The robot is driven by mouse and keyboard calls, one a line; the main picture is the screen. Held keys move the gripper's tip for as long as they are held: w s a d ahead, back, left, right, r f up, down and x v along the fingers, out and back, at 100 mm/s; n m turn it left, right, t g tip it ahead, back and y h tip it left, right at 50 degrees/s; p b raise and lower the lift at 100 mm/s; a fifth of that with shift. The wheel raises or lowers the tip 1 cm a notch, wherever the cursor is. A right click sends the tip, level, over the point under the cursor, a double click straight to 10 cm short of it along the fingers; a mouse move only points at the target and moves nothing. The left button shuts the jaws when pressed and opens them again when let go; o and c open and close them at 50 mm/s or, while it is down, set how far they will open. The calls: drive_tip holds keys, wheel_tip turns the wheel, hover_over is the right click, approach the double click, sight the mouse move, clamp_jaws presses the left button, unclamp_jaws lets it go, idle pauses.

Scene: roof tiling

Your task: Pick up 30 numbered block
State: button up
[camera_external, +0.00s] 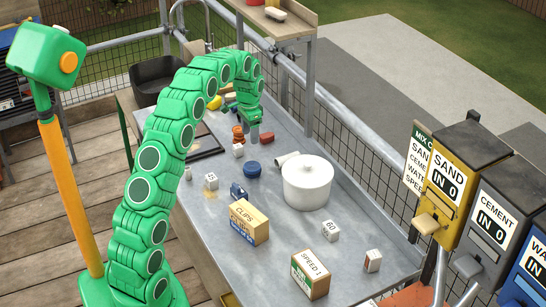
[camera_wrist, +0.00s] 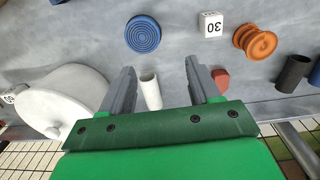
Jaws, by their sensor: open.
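The white 30 block (camera_wrist: 211,25) shows at the top of the wrist view, with its number facing the camera. It lies between a blue ribbed disc (camera_wrist: 142,33) and an orange spool (camera_wrist: 254,41). In the external view a small white block (camera_external: 238,150), its number unreadable, stands between the orange spool (camera_external: 238,133) and the blue disc (camera_external: 253,168); it appears to be the same block. My gripper (camera_wrist: 160,68) is open and empty, its fingers apart. The block lies beyond the right fingertip, not between the fingers. In the external view my gripper (camera_external: 254,138) is low over the bench, right of the spool.
A white pot (camera_external: 307,183) and a white tube (camera_wrist: 150,92) are close to the gripper. A red piece (camera_wrist: 220,78) lies by the right finger. A 60 block (camera_external: 330,230) and a clips box (camera_external: 248,222) stand nearer the front. A metal rail (camera_external: 345,127) runs along the bench.

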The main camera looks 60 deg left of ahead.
hover_over(240, 146)
drive_tip(key=d, duration=0.2)
wheel_tip(240, 146, down, 5)
drive_tip(key=shift+a+f, duration=0.2)
drive_tip(key=shift+a, duration=0.35)
wheel_tip(240, 146, down, 2)
drive_tip(key=shift+f, duration=0.1)
drive_tip(key=shift+a+f, duration=0.2)
drive_tip(key=shift+f, duration=1.15)
drive_tip(key=shift+a+f, duration=0.2)
drive_tip(key=shift+f, duration=1.1)
drive_tip(key=shift+c, duration=0.4)
drive_tip(key=c, duration=1)
